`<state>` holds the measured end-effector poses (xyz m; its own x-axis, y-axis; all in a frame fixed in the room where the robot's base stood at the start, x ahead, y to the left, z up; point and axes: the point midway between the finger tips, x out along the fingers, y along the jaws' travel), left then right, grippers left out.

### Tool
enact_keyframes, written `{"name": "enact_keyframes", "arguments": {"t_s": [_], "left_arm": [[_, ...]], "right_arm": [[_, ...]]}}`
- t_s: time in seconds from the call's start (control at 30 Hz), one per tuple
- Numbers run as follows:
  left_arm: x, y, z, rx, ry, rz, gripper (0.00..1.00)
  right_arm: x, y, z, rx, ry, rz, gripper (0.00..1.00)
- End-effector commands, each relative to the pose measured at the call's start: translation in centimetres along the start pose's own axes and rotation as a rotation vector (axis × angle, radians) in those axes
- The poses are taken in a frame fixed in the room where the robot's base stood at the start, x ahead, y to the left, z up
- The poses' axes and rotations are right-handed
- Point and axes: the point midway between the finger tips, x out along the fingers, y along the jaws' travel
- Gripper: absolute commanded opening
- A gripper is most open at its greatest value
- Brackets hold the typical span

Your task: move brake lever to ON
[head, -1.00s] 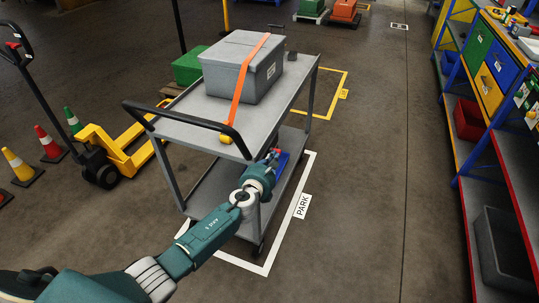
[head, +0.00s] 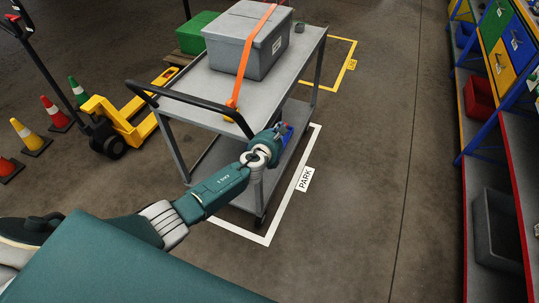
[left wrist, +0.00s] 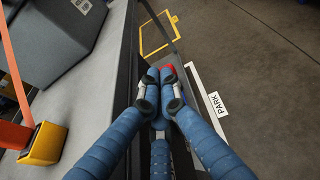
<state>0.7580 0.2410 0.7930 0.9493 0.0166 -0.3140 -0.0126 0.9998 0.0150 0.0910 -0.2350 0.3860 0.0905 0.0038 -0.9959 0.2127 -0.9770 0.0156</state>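A grey cart (head: 262,100) with a dark push handle stands in the middle of the head view. The brake lever shows only as a small red end (left wrist: 168,68) at my fingertips in the left wrist view; the rest is hidden by the fingers. No ON or OFF marking is legible. My left gripper (head: 284,130) is at the cart's near right corner, below the top shelf's edge. In the left wrist view its blue fingers (left wrist: 159,78) are drawn together around the red end. My right gripper is out of view.
A grey box (head: 247,42) with an orange strap sits on the cart. White floor lines with a PARK sign (head: 305,179) surround it. A yellow pallet jack (head: 120,118) and cones stand left; shelving (head: 490,160) stands right. The floor between cart and shelving is clear.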

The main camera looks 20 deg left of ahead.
Motion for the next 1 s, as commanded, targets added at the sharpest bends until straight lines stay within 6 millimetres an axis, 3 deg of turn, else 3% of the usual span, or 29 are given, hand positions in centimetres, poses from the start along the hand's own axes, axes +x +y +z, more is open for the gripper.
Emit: {"name": "enact_keyframes", "arguments": {"t_s": [0.8,1.0], "left_arm": [[1.2,-0.1,0.8,-0.001,-0.007,0.000,0.00],[0.9,0.5,1.6,0.000,-0.009,0.001,0.00]], "right_arm": [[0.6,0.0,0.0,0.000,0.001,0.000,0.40],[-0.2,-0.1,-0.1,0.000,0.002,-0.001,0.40]]}}
